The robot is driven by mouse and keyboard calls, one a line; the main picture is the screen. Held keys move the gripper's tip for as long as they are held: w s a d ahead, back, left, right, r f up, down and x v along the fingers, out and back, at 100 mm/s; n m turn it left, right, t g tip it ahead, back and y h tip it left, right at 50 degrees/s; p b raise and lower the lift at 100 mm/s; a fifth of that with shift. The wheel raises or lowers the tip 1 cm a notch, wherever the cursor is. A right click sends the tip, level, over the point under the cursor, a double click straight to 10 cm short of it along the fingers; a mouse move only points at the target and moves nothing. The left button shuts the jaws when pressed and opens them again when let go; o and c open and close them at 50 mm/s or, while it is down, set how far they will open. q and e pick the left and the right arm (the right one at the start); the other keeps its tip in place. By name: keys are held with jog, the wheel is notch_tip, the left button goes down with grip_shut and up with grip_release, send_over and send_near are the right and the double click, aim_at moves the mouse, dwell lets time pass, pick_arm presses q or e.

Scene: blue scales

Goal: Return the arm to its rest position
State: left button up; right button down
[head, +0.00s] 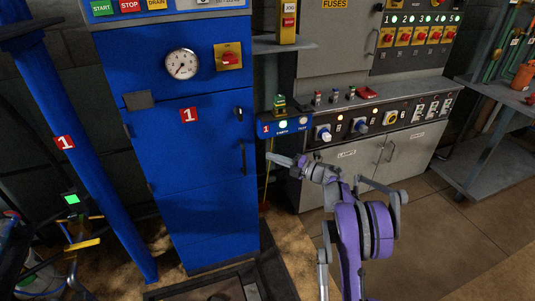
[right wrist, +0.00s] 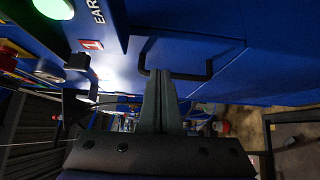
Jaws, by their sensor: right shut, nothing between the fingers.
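My right arm is purple and grey and rises from the bottom right of the head view. Its gripper (head: 271,157) points left in front of the grey control cabinet, toward the blue cabinet (head: 208,215). The gripper's fingers (right wrist: 161,85) are together and empty in the right wrist view. The blue cabinet's black door handle (head: 243,157) is left of the fingertips, with a small gap in the head view. In the right wrist view the handle (right wrist: 207,70) shows just beyond the fingertips; whether they touch is unclear there. My left gripper is not in view.
A small blue control box (head: 284,127) with a lit green lamp is just above my right gripper. A grey cabinet (head: 372,165) with knobs and switches stands behind the arm. A metal shelf table (head: 490,165) is at the right. Open floor (head: 445,225) lies right of the arm.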

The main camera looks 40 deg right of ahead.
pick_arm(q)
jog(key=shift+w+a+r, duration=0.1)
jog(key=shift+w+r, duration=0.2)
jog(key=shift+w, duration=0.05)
pick_arm(e)
jog(key=v, duration=0.6)
jog(key=shift+w+d+f, duration=0.1)
jog(key=shift+f, duration=0.1)
